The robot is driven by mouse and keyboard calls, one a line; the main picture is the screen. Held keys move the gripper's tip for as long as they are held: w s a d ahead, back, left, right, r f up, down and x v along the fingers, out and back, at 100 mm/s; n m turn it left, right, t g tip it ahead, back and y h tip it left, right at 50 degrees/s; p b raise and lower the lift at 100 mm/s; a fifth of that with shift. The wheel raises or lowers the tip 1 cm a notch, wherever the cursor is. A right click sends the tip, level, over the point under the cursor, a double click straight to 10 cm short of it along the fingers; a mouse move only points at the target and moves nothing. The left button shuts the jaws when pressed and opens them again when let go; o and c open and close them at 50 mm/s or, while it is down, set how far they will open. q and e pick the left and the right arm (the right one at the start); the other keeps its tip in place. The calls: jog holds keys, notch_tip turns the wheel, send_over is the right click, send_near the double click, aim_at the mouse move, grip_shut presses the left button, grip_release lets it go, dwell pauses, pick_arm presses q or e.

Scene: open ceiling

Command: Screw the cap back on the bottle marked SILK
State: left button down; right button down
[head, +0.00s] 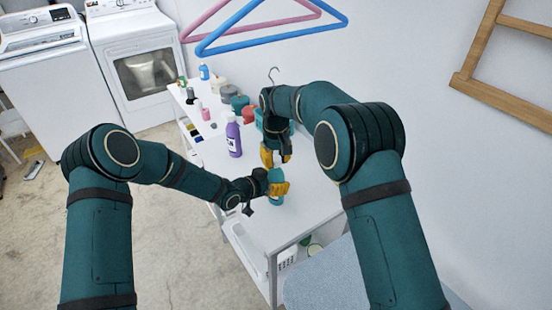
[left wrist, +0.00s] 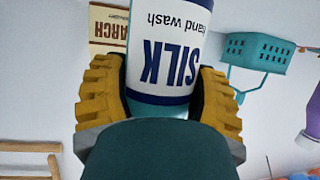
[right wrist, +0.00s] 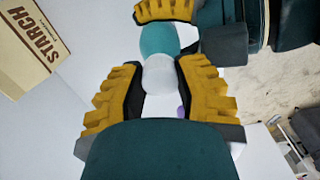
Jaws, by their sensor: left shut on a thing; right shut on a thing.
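The SILK bottle (left wrist: 165,60) is teal with a white label and dark blue lettering. My left gripper (left wrist: 163,95) is shut around its labelled body. In the head view the bottle (head: 276,174) stands between the left fingers (head: 278,188) over the near part of the white table. My right gripper (head: 275,158) points down just above the bottle's top. In the right wrist view a small whitish round piece, apparently the cap (right wrist: 159,76), sits between the right fingers (right wrist: 160,92), in front of the teal bottle (right wrist: 157,37). Whether the cap touches the neck cannot be told.
A purple bottle (head: 233,139) stands on the white table (head: 305,203), left of the right gripper. Several small bottles and jars line the table's far end. A STARCH box (right wrist: 28,48) and a teal basket (left wrist: 262,52) are nearby. The near table top is clear.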

jog(key=m, duration=1.1)
jog(key=shift+m, duration=0.4)
jog(key=c, duration=0.7)
grip_release()
notch_tip(320, 180, up, 8)
jog(key=shift+f, duration=0.25)
